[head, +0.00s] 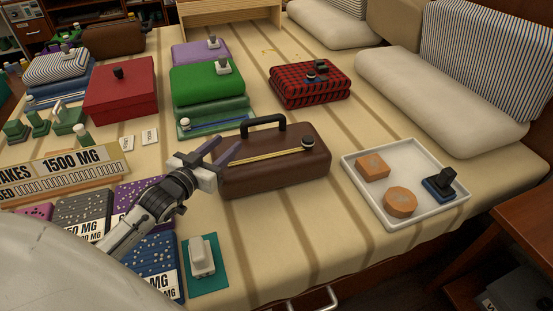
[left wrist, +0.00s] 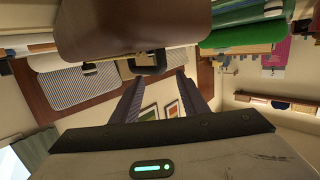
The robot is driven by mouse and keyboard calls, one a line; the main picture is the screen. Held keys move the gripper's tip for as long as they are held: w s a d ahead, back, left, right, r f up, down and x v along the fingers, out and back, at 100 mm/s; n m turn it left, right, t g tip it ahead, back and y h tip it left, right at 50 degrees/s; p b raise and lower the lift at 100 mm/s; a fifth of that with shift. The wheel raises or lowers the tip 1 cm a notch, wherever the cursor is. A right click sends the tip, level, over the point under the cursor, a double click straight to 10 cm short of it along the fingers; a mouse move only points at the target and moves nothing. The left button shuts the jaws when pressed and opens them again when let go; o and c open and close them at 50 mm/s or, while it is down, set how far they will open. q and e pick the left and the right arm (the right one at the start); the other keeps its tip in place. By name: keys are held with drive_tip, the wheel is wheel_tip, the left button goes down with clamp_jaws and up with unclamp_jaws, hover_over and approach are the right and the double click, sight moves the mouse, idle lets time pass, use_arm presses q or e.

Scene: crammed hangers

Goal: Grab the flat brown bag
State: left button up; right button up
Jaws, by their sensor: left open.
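The brown bag (head: 275,172) lies on the bed, with a black handle (head: 263,124) standing up from its top edge and a yellow zip line across it. My left gripper (head: 228,146) is open at the bag's left end, its fingers pointing toward the handle. In the left wrist view, the bag (left wrist: 130,30) fills the top, and its handle (left wrist: 148,68) appears in line with the gap between the open fingers (left wrist: 159,78). I cannot tell whether a finger touches the bag. My right gripper is not in view.
A white tray (head: 426,218) with orange blocks stands to the right. Green folded cloth (head: 207,84) and a red checked stack (head: 309,82) lie behind. Boxes and a sign (head: 60,172) crowd the left. Bare bedspread (head: 310,225) lies in front of the bag.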

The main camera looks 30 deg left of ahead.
sight(242, 134)
use_arm(q)
drive_tip(key=shift+w+f, duration=0.3)
drive_tip(key=shift+f, duration=0.45)
drive_tip(key=shift+w+b, duration=0.35)
drive_tip(key=shift+w, duration=0.05)
drive_tip(key=w, duration=0.3)
drive_tip(key=shift+w+a+f+b, duration=0.2)
drive_tip(key=shift+f+b, duration=0.05)
drive_tip(key=shift+b, duration=0.05)
drive_tip(key=w, duration=0.2)
drive_tip(key=w+b, duration=0.1)
drive_tip(key=w, duration=0.1)
drive_tip(key=w+a+f, duration=0.1)
drive_tip(key=shift+w+f, duration=0.1)
drive_tip(key=shift+w, duration=0.3)
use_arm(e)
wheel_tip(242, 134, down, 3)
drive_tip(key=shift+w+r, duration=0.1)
use_arm(q)
clamp_jaws()
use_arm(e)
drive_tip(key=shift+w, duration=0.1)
use_arm(q)
drive_tip(key=shift+w+r, duration=0.1)
drive_tip(key=shift+r, duration=0.15)
